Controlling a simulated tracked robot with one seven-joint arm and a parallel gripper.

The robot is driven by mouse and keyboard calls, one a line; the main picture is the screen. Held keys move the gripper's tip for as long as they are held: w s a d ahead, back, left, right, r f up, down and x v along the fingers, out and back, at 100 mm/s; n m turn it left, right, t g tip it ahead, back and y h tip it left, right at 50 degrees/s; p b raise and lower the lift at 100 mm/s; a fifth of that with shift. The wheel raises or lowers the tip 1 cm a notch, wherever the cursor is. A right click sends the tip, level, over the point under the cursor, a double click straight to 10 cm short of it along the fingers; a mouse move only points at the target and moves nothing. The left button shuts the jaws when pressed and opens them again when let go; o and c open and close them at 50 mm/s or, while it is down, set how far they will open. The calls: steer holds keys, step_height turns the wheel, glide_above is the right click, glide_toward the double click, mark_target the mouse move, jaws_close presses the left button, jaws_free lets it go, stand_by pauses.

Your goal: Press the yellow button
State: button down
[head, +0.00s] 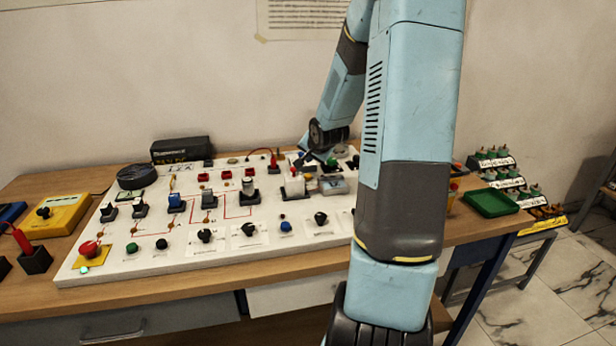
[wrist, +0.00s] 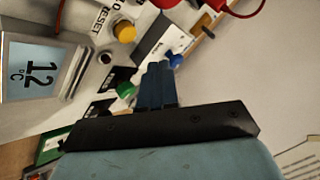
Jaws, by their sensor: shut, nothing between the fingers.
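The yellow button (wrist: 124,31) shows in the wrist view at the top, beside a RESET label on a pale panel. My gripper (wrist: 160,68) is shut with nothing between its fingers. Its fingertips lie below and to the right of the yellow button in that view, apart from it, and close to a blue button (wrist: 175,60). In the head view my gripper (head: 305,143) is small and dark over the back of the white panel (head: 150,262). I cannot pick out the yellow button there; my arm covers part of the panel.
In the wrist view a green button (wrist: 126,89) and a display reading 12 °C (wrist: 32,72) are near. In the head view, knobs, switches and a red emergency button (head: 88,249) crowd the panel. A green tray (head: 490,203) is at the right.

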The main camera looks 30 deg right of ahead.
steer(key=shift+r, duration=0.9)
steer(key=shift+r, duration=0.1)
steer(key=s+a+r+n+g+h, duration=0.15)
steer(key=s+a+r+n, duration=0.45)
steer(key=s+a+r, duration=0.8)
steer(key=s+a+r+n+g+y, duration=0.1)
steer(key=s+a+n, duration=0.1)
steer(key=s, duration=0.7)
steer(key=s+a+r+n+g+y, duration=0.1)
steer(key=s+a, duration=0.4)
steer(key=s, duration=0.5)
steer(key=shift+r+n+y, duration=0.45)
steer(key=shift+n+y, duration=0.1)
steer(key=shift+n, duration=0.45)
